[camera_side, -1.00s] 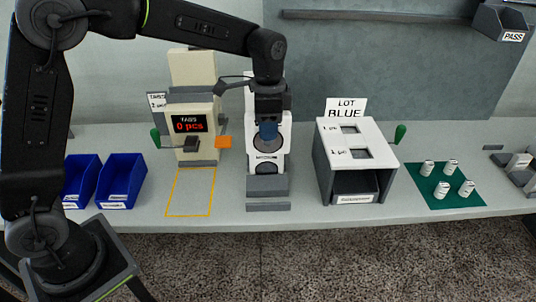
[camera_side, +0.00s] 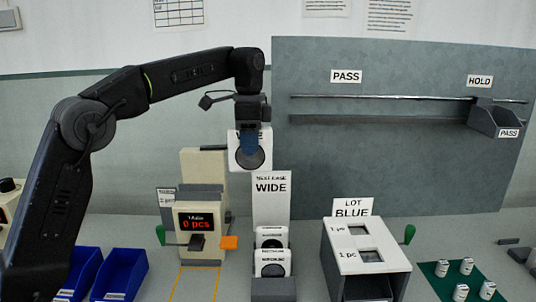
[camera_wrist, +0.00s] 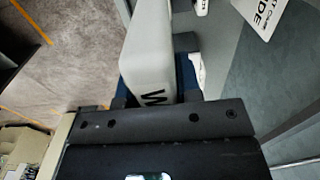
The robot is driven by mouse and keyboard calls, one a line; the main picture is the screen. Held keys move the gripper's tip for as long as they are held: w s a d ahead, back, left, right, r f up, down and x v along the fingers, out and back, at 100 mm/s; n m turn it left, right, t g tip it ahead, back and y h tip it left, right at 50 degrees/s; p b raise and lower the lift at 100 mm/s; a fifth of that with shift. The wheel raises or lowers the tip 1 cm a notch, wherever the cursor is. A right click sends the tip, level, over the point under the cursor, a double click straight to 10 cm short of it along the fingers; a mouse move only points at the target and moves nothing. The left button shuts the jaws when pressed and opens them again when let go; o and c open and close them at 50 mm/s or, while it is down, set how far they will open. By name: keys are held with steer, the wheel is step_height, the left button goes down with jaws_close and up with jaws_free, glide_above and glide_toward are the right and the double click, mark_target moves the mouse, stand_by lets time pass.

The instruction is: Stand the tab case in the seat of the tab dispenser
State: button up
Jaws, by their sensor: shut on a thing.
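My gripper (camera_side: 249,142) is shut on a tab case (camera_side: 238,157), a white block with a dark round disc on its face. It is held upright in the air, above and to the right of the tab dispenser. In the wrist view the case (camera_wrist: 151,45) is between the blue fingers, with part of its lettering visible. The tab dispenser (camera_side: 188,172) is a beige machine with a red "0 pcs" display, a dark block and an orange tab at its front. I cannot clearly make out its seat.
A rack marked "NEXT CASE WIDE" (camera_side: 271,205) holds more white cases (camera_side: 272,268) below. A "LOT BLUE" box (camera_side: 367,246) stands right of it. Blue bins (camera_side: 120,273) are at left; a green mat (camera_side: 446,286) with several small cylinders is at right.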

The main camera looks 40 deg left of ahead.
steer(key=s+a+f, duration=0.1)
steer(key=a+f, duration=0.1)
steer(key=a, duration=0.8)
steer(key=a+f, duration=0.3)
steer(key=a, duration=0.8)
steer(key=shift+s+a, duration=0.3)
steer(key=shift+s, duration=0.05)
steer(key=shift+f, duration=2.95)
steer(key=shift+f, duration=2.1)
steer(key=o, duration=1.1)
step_height(320, 180, up, 14)
steer(key=shift+f, duration=0.1)
